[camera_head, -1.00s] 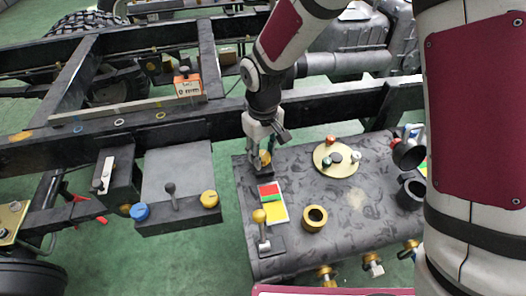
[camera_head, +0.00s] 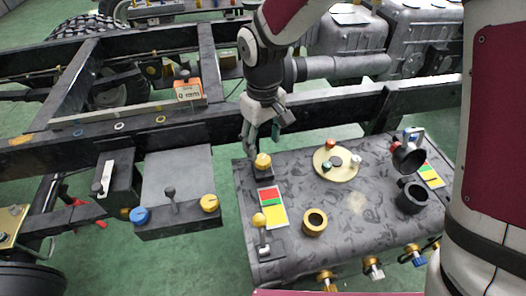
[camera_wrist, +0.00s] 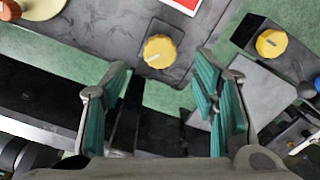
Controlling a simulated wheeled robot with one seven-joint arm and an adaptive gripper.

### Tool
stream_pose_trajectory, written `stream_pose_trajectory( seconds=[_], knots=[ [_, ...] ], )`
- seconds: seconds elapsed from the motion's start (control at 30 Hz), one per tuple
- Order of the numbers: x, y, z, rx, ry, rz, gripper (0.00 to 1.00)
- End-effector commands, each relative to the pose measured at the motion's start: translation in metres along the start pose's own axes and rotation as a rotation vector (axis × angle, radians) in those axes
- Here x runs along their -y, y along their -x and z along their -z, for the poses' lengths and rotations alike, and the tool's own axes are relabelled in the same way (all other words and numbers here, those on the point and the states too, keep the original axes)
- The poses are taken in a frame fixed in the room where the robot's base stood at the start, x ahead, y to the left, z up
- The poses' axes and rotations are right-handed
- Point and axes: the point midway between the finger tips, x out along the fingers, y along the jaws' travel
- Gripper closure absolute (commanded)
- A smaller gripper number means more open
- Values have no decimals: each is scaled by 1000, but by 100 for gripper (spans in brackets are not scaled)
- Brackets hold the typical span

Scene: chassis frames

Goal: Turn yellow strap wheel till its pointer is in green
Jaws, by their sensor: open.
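A yellow wheel (camera_head: 263,161) sits on a dark base at the back left corner of the dark tank, beside a red, green and yellow card (camera_head: 273,207). In the wrist view the yellow wheel (camera_wrist: 160,51) has a short pale mark at its lower left; I cannot tell which band it points to. The card shows there only as a red corner (camera_wrist: 184,3). My gripper (camera_head: 262,139) is open and empty, just behind and above the wheel. In the wrist view my gripper (camera_wrist: 163,87) has its teal-padded fingers spread wide, with the wheel beyond them.
A yellow-topped lever (camera_head: 259,219), a brass ring (camera_head: 314,222), a round cream plate (camera_head: 336,164) with knobs and black cups stand on the tank. Left, a grey box carries another yellow knob (camera_head: 209,203) and a blue knob (camera_head: 140,215). A dark frame rail (camera_head: 330,118) runs behind.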

Motion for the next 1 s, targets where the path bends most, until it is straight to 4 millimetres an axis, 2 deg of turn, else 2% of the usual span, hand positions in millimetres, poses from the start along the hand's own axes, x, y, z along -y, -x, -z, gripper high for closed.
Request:
stream_pose_trajectory(
  seconds=[0.1, 0.33, 0.5, 1.0],
  knots=[
    [-1, 25, 0, -3, -3, -1, 46],
    [0, 53, 0, -1, -1, 0, 46],
    [0, 60, 0, 0, -1, 1, 46],
    [0, 59, 0, 1, -1, 1, 46]
  ],
)
